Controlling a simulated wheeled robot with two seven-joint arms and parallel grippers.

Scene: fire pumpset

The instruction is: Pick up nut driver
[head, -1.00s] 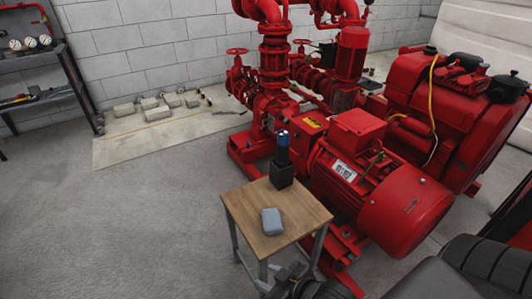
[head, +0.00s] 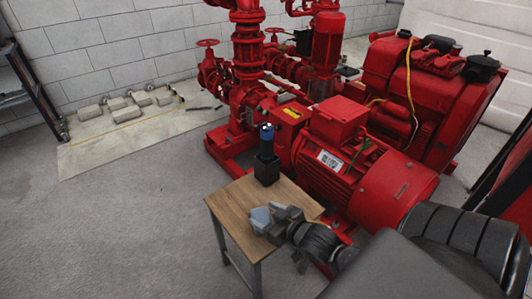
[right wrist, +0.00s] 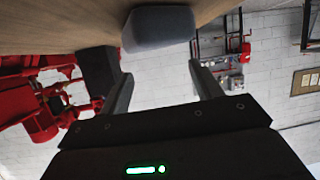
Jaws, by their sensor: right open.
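The nut driver (head: 266,135), with a blue top, stands upright in a black holder (head: 266,170) on a small wooden-topped table (head: 228,206). A grey-blue block (head: 259,215) lies on the table in front of the holder. My right gripper (head: 276,223) is over the table's front right part, close beside the block and apart from the nut driver. In the right wrist view its fingers (right wrist: 160,76) are spread with nothing between them. There the block (right wrist: 158,27) shows beyond the fingertips and the holder (right wrist: 98,70) beside the left finger. My left gripper is not in view.
A red pump motor (head: 350,165) stands close behind and right of the table. Red pipework (head: 247,60) rises behind it. Several grey blocks (head: 125,113) lie on a pale floor slab at the left. The floor left of the table is clear.

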